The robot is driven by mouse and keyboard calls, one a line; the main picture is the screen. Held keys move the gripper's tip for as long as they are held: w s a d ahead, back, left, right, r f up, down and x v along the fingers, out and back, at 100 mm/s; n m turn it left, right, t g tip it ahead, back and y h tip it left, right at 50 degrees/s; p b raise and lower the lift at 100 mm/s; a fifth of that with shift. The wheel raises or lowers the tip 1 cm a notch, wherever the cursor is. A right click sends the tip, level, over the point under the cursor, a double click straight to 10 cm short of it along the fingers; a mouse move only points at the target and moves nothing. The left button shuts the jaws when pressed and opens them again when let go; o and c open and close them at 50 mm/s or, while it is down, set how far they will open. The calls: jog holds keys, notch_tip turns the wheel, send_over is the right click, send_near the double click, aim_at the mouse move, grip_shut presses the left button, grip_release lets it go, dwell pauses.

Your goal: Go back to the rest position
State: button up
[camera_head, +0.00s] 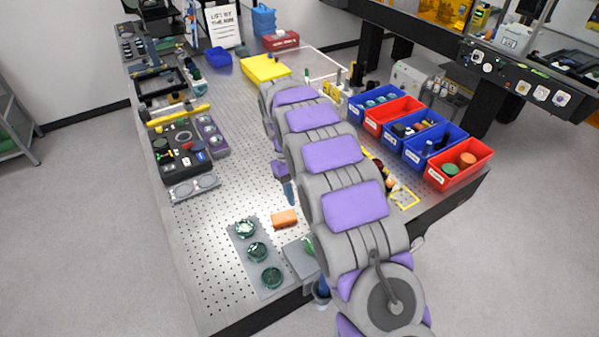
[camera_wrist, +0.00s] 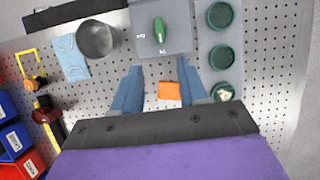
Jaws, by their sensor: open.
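My gripper (camera_wrist: 160,92) is open in the wrist view, with its two blue fingers spread apart and nothing between their tips. Past the fingers an orange block (camera_wrist: 169,90) lies on the perforated table. In the head view my arm reaches out over the table, and only a bit of blue finger shows beside it. Whether the fingers are near the table's surface is hard to tell.
A grey plate with green round pieces (camera_head: 257,251) lies near the front edge. A grey box with a green knob (camera_wrist: 160,30) and a metal cup (camera_wrist: 98,40) stand close by. Red and blue bins (camera_head: 459,163) line the right edge.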

jog(key=s+d+r+m+y+b, duration=0.1)
jog(key=s+d+r+m, duration=0.1)
jog(key=s+d+r, duration=0.4)
jog(key=s+d+r+m+b, duration=0.1)
jog(key=s+d+r+b, duration=0.15)
jog(key=s+d, duration=0.45)
jog(key=s+d+f+m+t+b, duration=0.1)
jog(key=s+d+m, duration=0.1)
jog(key=s, duration=1)
jog(key=s+d+f+m+t+y, duration=0.1)
jog(key=s+d+f+m, duration=0.1)
jog(key=s, duration=1)
jog(key=shift+s+d+y+b, duration=0.3)
jog(key=shift+s+d+b, duration=0.1)
jog(key=shift+d, duration=0.15)
